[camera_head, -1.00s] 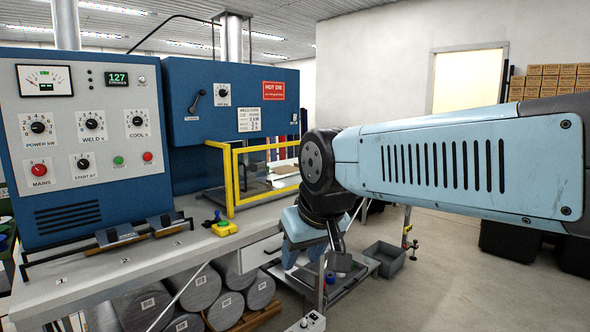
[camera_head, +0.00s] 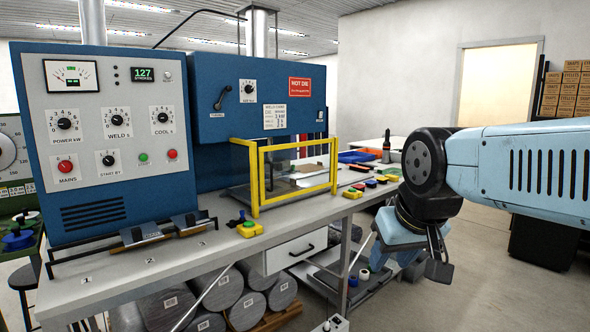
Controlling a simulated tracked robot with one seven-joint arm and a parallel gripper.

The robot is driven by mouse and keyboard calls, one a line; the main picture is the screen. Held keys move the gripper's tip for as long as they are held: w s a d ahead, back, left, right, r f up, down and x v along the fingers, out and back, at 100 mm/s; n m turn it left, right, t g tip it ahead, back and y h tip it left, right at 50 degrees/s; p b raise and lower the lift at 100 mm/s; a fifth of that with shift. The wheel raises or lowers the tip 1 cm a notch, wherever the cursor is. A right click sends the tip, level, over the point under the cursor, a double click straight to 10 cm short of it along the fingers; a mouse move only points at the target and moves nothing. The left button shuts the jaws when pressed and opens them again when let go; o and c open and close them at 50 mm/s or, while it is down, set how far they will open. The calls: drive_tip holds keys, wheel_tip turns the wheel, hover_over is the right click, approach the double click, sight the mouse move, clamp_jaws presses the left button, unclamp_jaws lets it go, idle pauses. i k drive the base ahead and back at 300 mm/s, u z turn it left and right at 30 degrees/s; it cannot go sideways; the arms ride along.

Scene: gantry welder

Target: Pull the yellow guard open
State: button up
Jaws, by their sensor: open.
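The yellow guard (camera_head: 255,177) is a rectangular tube frame at the front of the blue welder (camera_head: 210,110). It stands upright before the welder's work opening, with a flat base plate (camera_head: 285,193) visible behind it. My gripper (camera_head: 440,262) hangs at the right, below my light-blue arm, pointing down. It is apart from the guard, to its right and lower in the picture. Its jaws are open and partly hidden by the wrist, and nothing shows between them.
The grey bench (camera_head: 190,262) carries a yellow button box (camera_head: 250,229) just in front of the guard. Several coloured pieces and a blue tray (camera_head: 357,156) lie right of it. A white drawer (camera_head: 297,250) hangs below.

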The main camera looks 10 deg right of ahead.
sight(263, 202)
drive_tip(key=z, duration=0.05)
drive_tip(key=i, duration=1)
drive_tip(key=u, duration=0.1)
